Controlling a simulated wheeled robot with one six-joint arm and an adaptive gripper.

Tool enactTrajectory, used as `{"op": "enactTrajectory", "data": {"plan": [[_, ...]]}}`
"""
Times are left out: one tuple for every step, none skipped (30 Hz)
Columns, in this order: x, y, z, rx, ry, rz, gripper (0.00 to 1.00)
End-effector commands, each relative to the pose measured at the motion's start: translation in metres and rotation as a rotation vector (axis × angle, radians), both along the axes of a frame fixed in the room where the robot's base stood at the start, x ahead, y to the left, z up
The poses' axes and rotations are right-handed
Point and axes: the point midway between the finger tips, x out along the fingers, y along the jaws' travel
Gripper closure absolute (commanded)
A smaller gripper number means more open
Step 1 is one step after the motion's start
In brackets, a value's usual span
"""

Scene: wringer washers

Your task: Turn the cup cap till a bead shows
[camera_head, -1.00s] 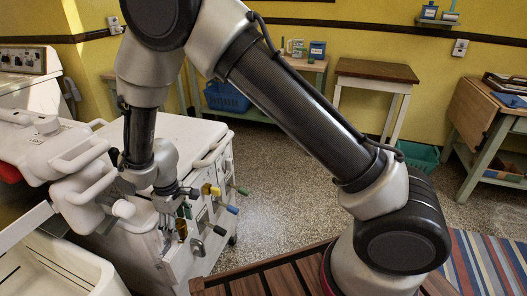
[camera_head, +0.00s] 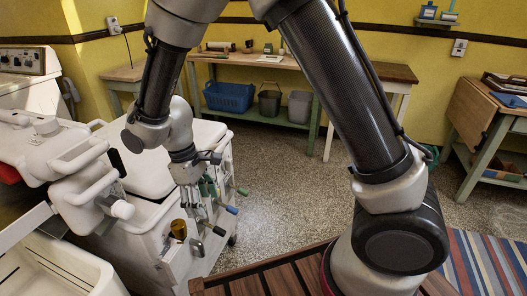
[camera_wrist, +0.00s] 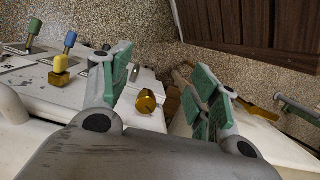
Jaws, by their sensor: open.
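A brass-coloured cup cap (camera_head: 178,229) juts from the front panel of the white washer cabinet (camera_head: 167,262). In the wrist view a brass knob (camera_wrist: 147,102), which looks like the same cap, shows between the fingers, nearer the left one. My gripper (camera_head: 205,203) hangs in front of the panel, to the right of the cap and slightly above it. In the wrist view my gripper (camera_wrist: 160,88) is open, with green pads apart and nothing between them touching. I cannot make out a bead at the cap.
A slatted wooden top (camera_head: 275,278) lies in front.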

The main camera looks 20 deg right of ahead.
Motion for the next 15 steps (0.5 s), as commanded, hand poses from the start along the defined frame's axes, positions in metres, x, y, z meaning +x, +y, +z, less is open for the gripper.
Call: {"op": "enactTrajectory", "data": {"plan": [[-0.001, -0.008, 0.008, -0.002, 0.000, -0.018, 0.39], [-0.002, -0.013, 0.013, -0.002, 0.000, -0.030, 0.39], [-0.003, -0.019, 0.018, -0.005, 0.000, -0.046, 0.39], [-0.003, -0.024, 0.023, -0.005, -0.002, -0.058, 0.39], [-0.003, -0.029, 0.028, -0.004, -0.003, -0.069, 0.39], [-0.003, -0.035, 0.034, -0.002, -0.006, -0.085, 0.39], [-0.003, -0.040, 0.038, -0.002, -0.008, -0.097, 0.39], [-0.004, -0.045, 0.043, -0.001, -0.009, -0.109, 0.39], [-0.005, -0.052, 0.049, -0.001, -0.010, -0.125, 0.39], [-0.005, -0.057, 0.053, 0.001, -0.013, -0.138, 0.39], [-0.006, -0.062, 0.057, 0.000, -0.014, -0.150, 0.39], [-0.007, -0.068, 0.063, 0.002, -0.016, -0.165, 0.39], [-0.007, -0.073, 0.068, 0.005, -0.020, -0.178, 0.39], [-0.007, -0.078, 0.072, 0.008, -0.023, -0.191, 0.39], [-0.008, -0.085, 0.078, 0.010, -0.026, -0.207, 0.39]]}}
